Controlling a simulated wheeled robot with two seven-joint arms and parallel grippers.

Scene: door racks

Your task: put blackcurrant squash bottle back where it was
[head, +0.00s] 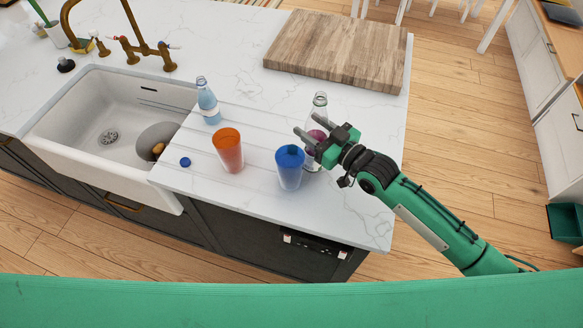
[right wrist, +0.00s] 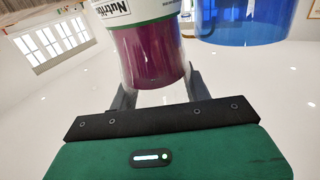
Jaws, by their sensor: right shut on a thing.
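The squash bottle (head: 319,107) is clear, with dark purple liquid and a white and green label. It stands about upright at the right part of the white counter, just behind and right of a blue cup (head: 289,172). My right gripper (head: 307,125) is shut around it from the right, hiding part of its middle. In the right wrist view the bottle (right wrist: 150,55) is between the fingers (right wrist: 160,92), with the blue cup (right wrist: 242,20) close on the right. I cannot tell whether the bottle's base touches the counter. My left gripper is not in view.
An orange cup (head: 229,152), a pale blue bottle (head: 208,106) and a blue cap (head: 185,162) are left of the blue cup. A white sink (head: 65,105) is further left. A wooden board (head: 335,48) lies at the back. The counter's front right corner is clear.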

